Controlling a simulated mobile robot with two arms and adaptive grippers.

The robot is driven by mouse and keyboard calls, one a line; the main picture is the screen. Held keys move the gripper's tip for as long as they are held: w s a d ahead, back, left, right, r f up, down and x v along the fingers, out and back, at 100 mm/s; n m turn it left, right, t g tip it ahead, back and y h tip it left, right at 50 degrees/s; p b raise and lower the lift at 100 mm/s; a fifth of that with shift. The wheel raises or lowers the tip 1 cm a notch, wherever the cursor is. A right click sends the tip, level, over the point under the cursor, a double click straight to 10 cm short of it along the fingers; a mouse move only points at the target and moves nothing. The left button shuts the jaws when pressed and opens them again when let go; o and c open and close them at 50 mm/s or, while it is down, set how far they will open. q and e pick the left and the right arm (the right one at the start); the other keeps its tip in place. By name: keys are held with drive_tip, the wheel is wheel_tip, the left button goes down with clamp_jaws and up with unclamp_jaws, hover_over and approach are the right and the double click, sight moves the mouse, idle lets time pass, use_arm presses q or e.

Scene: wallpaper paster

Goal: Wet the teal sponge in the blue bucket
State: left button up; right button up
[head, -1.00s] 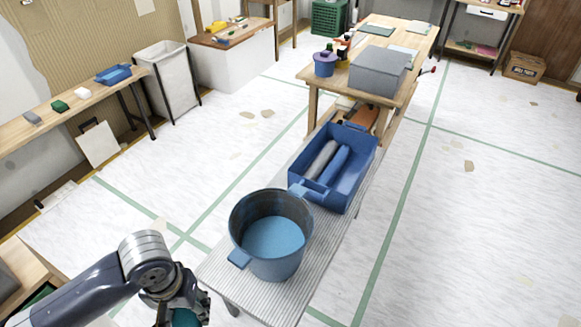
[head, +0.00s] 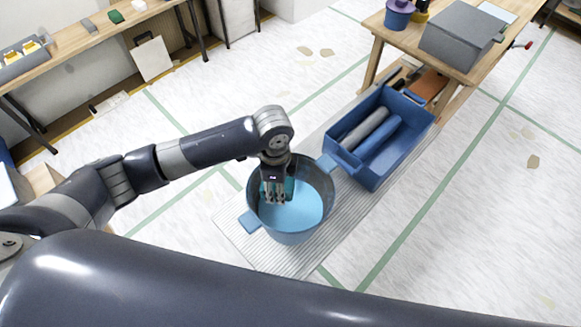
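The blue bucket (head: 323,175) stands on a ribbed grey bench, with light-blue water (head: 300,212) inside. My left arm reaches in from the left, and my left gripper (head: 274,200) points down inside the bucket, near its left inner wall. The gripper is shut on the teal sponge (head: 289,187), which shows only in part behind and between the fingers. I cannot tell whether the sponge touches the water. My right gripper is not in view.
A blue tray (head: 372,178) with a grey and a blue roll stands just behind the bucket to the right. A wooden table (head: 452,72) with a grey box (head: 462,42) is beyond it. A narrow shelf (head: 65,45) runs along the left wall.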

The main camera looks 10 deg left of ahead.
use_arm(q)
drive_tip(key=w+d+m+p, duration=0.1)
drive_tip(key=w+d+m, duration=0.1)
drive_tip(key=w+m, duration=0.3)
wheel_tip(320, 180, down, 18)
drive_tip(key=m+b, duration=0.2)
drive_tip(key=b, duration=1.1)
drive_tip(key=shift+s+d+f, duration=0.25)
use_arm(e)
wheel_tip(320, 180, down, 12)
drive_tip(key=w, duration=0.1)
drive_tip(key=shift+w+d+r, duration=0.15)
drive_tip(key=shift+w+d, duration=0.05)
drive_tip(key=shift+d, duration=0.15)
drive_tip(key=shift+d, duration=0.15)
use_arm(q)
drive_tip(key=shift+f, duration=0.35)
drive_tip(key=shift+f, duration=1.15)
